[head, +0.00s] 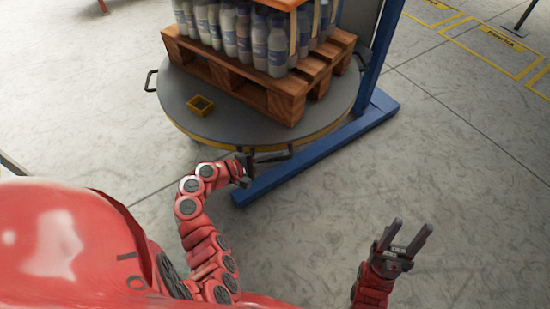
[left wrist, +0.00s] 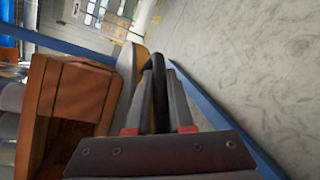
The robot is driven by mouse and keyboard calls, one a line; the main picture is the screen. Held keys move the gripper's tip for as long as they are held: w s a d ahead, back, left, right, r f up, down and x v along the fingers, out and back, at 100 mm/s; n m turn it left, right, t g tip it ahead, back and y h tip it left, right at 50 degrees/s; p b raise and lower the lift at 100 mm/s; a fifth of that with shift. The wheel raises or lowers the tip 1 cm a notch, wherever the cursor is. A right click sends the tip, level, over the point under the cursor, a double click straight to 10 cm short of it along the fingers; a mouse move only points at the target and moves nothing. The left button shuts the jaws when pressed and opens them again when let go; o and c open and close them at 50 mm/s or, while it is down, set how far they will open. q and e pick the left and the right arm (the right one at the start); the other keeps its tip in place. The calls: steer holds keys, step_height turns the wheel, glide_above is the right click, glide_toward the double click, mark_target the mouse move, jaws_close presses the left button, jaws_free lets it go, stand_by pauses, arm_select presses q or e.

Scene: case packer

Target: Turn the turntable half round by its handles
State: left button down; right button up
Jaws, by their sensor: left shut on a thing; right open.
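The round grey turntable (head: 182,97) has a yellow band along its edge and carries a wooden pallet (head: 290,97) of bottles. One dark handle (head: 151,81) sticks out at its left edge. My left gripper (head: 251,164) is at the turntable's near edge, shut on a dark handle (left wrist: 154,64), which shows between its fingers in the left wrist view. In the head view the gripper and arm partly hide this handle. My right gripper (head: 405,241) is open and empty, above the floor to the right, away from the turntable.
The floor at right is clear.

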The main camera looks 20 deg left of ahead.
mark_target(291, 155)
arm_select(q)
steer(key=shift+d, duration=0.1)
stand_by(0.4)
steer(key=shift+n+t+y, duration=0.5)
steer(key=shift+n, duration=0.1)
steer(key=d, duration=0.1)
steer(key=w+d+p, duration=0.1)
steer(key=d, duration=0.1)
steer(key=w+d+p, duration=0.1)
steer(key=shift+w+d+r, duration=0.15)
steer(key=shift+w+r, duration=0.05)
steer(key=shift+r, duration=0.2)
steer(key=w+d+n+t+y+p, duration=0.1)
steer(key=w+d+n+y, duration=0.1)
steer(key=w+d, duration=0.2)
steer(key=shift+w+d+f+t+p, duration=0.15)
steer(key=shift+d+f+t+p, duration=0.2)
steer(key=shift+d, duration=0.3)
steer(key=c, duration=0.8)
jaws_free()
steer(key=p+v, duration=0.1)
steer(key=v, duration=1.6)
steer(key=shift+s+r, duration=0.25)
steer(key=shift+r, duration=0.05)
